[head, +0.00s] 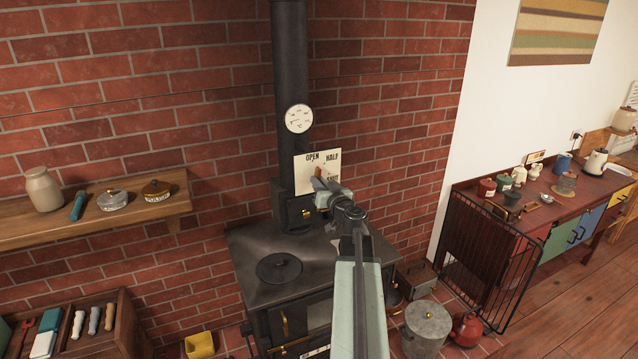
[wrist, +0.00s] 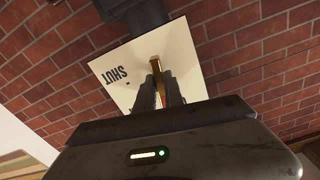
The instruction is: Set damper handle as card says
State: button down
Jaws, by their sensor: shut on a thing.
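The plate also shows in the wrist view (wrist: 112,88) with SHUT upside down. My gripper (head: 322,187) is in front of the plate, shut on the damper handle (wrist: 156,64). The handle is brass-coloured and stands out between the dark fingers; its far part is mostly hidden. Which mark it points at, I cannot tell. I cannot pick out a readable instruction card.
The black stove (head: 262,248) stands below, with a round lid on its top. A wooden shelf (head: 95,211) with jars is at left. A metal bin (head: 426,328) and red kettle (head: 467,329) are on the floor at right. A wire guard (head: 492,262) stands beside the red counter.

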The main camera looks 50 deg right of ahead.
jog(key=m, duration=0.6)
jog(key=shift+s+d+f+m, duration=0.1)
jog(key=shift+f+m, duration=0.05)
jog(key=shift+m, duration=0.25)
dwell(0.4)
jog(key=c, duration=1.4)
grip_release()
jog(key=shift+c, duration=0.2)
